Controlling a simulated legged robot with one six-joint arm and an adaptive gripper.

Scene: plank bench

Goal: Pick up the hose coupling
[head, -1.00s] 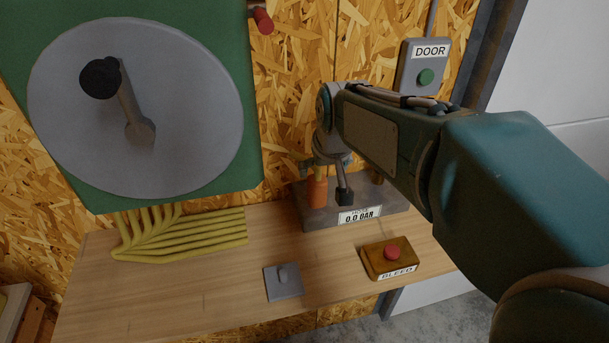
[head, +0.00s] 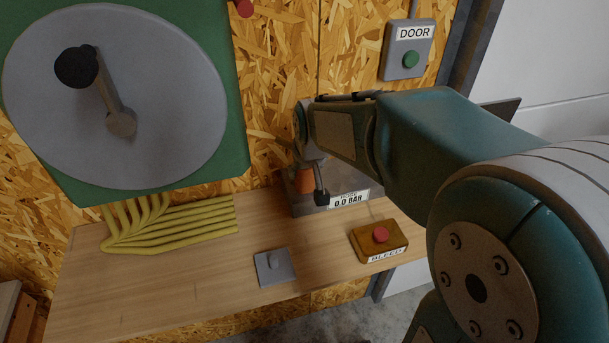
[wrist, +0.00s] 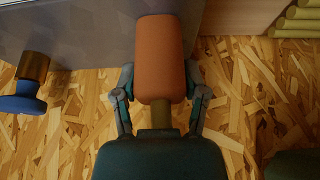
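The hose coupling is an orange cylinder (head: 304,181) standing at the left end of the grey pump box (head: 303,205). In the wrist view, the orange coupling (wrist: 160,55) fills the middle, with a brass stem (wrist: 161,115) toward my palm. My gripper (wrist: 160,72) has one finger on each side of the coupling, close to its sides. The fingers look open around it; contact is not clear. In the head view, my gripper (head: 313,180) is at the coupling and hides part of it. One dark fingertip shows at its right.
A blue knob on a brass fitting (wrist: 27,92) is near the left finger in the wrist view. The bench (head: 200,290) also holds yellow hoses (head: 170,228), a grey switch plate (head: 274,269) and a BLEED box with a red button (head: 380,238). A large grey disc with a crank (head: 120,125) hangs left.

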